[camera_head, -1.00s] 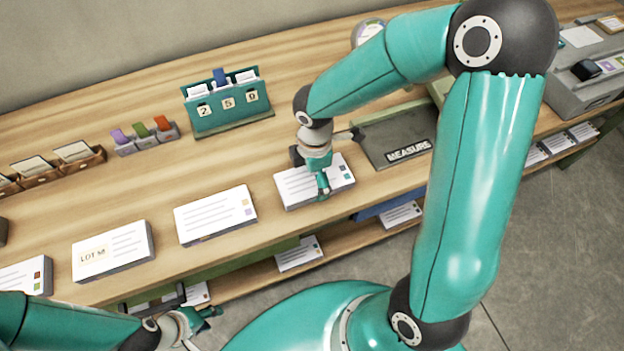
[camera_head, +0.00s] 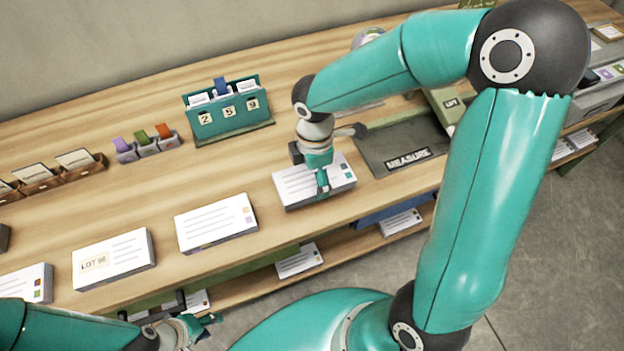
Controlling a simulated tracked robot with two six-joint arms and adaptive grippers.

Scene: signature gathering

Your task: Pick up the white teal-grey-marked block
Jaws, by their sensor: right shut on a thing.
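The white block with small teal and grey marks (camera_head: 295,190) lies on the wooden bench, left of the dark measure pad. My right gripper (camera_head: 322,182) is over it from above, shut on it, with a teal finger against its top and front side. The gripper hides part of the block's middle. The block looks to be still at bench level. My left gripper (camera_head: 200,328) is low at the bottom left, in front of the bench and away from the blocks; its finger opening is not clear.
Other white blocks stand in a row to the left, one with yellow marks (camera_head: 215,222) and one labelled LOT (camera_head: 113,260). The measure pad (camera_head: 400,150) lies to the right. A teal number stand (camera_head: 229,122) is behind. A lower shelf holds more white blocks (camera_head: 299,261).

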